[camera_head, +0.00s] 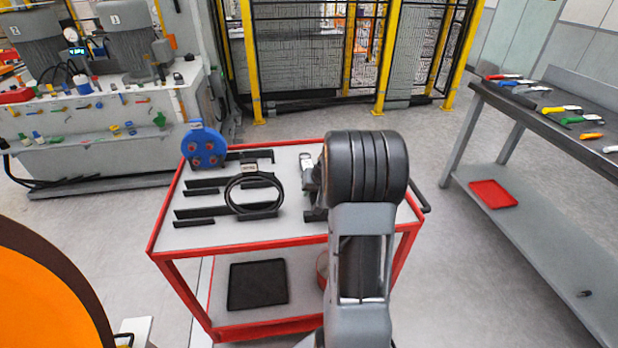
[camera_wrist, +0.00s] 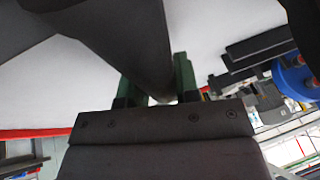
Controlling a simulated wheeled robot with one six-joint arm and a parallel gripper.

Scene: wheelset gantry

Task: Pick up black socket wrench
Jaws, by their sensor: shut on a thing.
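In the wrist view, my gripper (camera_wrist: 158,82) has its two dark green fingers shut on a long black bar, which I take to be the black socket wrench (camera_wrist: 148,45). The bar runs up between the fingers and widens toward the upper left, where it is cut off by the frame edge. In the head view my arm stands over the right part of the red-edged cart (camera_head: 190,238) and hides most of my gripper and the wrench. I cannot tell whether the wrench still touches the cart top.
A blue cable reel (camera_head: 203,146) stands at the cart's back left corner. A black cable coil (camera_head: 253,193) lies over dark holders (camera_head: 200,217) on the cart top. A black tray (camera_head: 258,285) is on its lower shelf. A workbench (camera_head: 545,121) with several tools stands right.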

